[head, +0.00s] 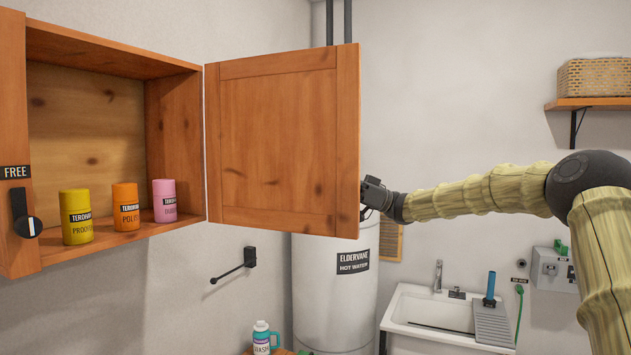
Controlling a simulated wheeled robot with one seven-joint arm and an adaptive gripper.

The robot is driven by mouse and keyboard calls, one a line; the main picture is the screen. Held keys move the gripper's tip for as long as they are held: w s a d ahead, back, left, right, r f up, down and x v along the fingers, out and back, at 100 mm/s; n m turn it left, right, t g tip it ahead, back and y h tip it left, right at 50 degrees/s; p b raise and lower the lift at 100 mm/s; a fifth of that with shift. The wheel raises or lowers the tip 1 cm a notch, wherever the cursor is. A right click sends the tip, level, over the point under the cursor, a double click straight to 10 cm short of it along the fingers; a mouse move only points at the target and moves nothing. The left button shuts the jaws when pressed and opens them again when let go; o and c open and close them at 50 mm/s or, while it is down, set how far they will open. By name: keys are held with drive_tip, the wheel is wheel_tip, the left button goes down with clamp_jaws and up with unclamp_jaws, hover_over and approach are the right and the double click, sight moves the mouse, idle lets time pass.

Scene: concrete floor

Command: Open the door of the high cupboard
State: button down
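The high cupboard (85,110) is a wooden wall box at the upper left, and its inside is in plain view. Its panelled wooden door (275,140) stands wide open, swung out to the right from the right side of the box. My gripper (366,205) is at the door's free right edge, near its lower part. The fingertips are partly hidden by the door's edge, so I cannot tell whether they touch or grip it. A yellow can (76,217), an orange can (126,206) and a pink can (164,200) stand upright on the cupboard floor.
A black latch (26,218) sits on the cupboard's left frame under a "FREE" label. A white hot water tank (335,290) stands behind the door. A sink (450,310) is at lower right, and a shelf with a basket (594,78) is at upper right.

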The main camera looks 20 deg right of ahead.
drive_tip(key=shift+w+d+r, duration=0.1)
drive_tip(key=shift+r, duration=0.1)
drive_tip(key=c, duration=1.5)
unclamp_jaws()
drive_tip(key=v, duration=1.2)
drive_tip(key=shift+f, duration=0.1)
